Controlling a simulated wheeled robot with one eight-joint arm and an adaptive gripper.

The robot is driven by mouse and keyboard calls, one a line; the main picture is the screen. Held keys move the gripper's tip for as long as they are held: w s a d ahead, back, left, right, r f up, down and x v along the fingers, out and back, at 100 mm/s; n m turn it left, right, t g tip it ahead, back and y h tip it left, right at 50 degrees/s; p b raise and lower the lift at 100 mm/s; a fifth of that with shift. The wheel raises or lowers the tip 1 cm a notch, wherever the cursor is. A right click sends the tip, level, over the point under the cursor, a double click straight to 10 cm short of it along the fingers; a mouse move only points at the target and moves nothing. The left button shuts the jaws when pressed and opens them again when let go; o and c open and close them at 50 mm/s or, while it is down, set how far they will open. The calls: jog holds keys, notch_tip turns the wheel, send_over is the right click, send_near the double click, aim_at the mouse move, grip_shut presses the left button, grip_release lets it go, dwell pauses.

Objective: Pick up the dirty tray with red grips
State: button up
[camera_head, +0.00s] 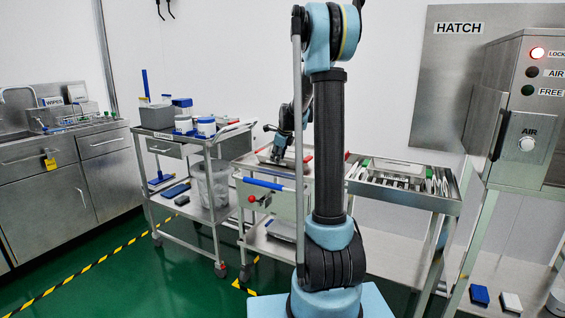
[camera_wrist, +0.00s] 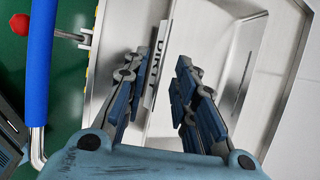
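A shallow metal tray (camera_head: 287,161) lies on top of the middle cart in the head view, partly hidden by my arm. A small red part shows at its right end, likely a grip. In the wrist view, a pale metal surface with a raised rim (camera_wrist: 243,78) fills the right side; no red grip shows on it. My gripper (camera_wrist: 159,65) is open and empty, its blue-padded fingers apart above a label reading "DIRTY" (camera_wrist: 157,66). I cannot tell whether the fingers touch anything. In the head view my gripper (camera_head: 275,146) is small, over the tray's left part.
The middle cart has a blue handle (camera_head: 263,184) and red knob (camera_head: 252,199); the handle is also at left in the wrist view (camera_wrist: 38,65). A loaded rack cart (camera_head: 405,198) stands right. A left cart (camera_head: 185,143) holds tubs. Green floor is clear in front.

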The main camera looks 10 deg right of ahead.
jog(key=shift+x, duration=1.05)
grip_shut()
jog(key=shift+r, duration=0.1)
